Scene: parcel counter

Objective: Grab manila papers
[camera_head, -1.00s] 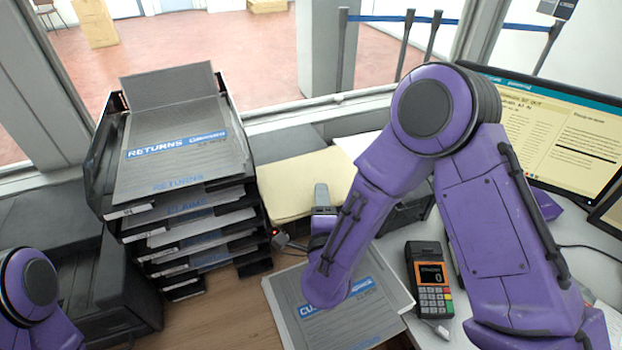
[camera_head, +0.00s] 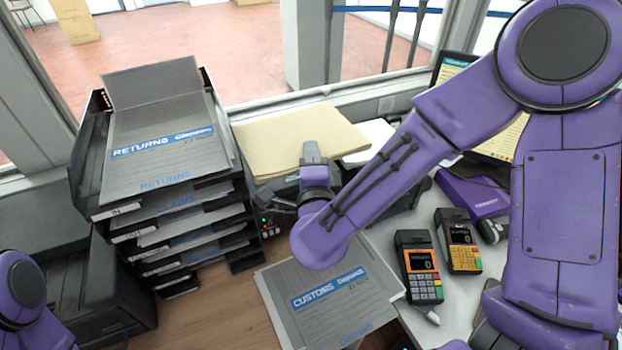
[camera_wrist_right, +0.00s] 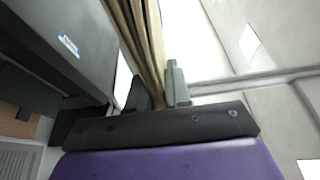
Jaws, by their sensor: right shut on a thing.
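The manila papers (camera_head: 290,137) are a tan stack at the back of the counter, right of the tray tower. My right gripper (camera_head: 312,152) is at their front edge in the head view. In the right wrist view the right gripper (camera_wrist_right: 162,92) is shut on the manila papers (camera_wrist_right: 146,40), whose layered edges run between its fingers. The papers look raised, with the gripper's lower finger partly hidden. Of my left arm only purple links show at the lower left; its gripper is out of view.
A black letter tray tower (camera_head: 85,165) stands left, with a grey returns folder (camera_head: 165,145) on top. A grey customs folder (camera_head: 325,300) lies in front. Two card terminals (camera_head: 420,265) and a purple device (camera_head: 470,195) stand at right. A window ledge is behind.

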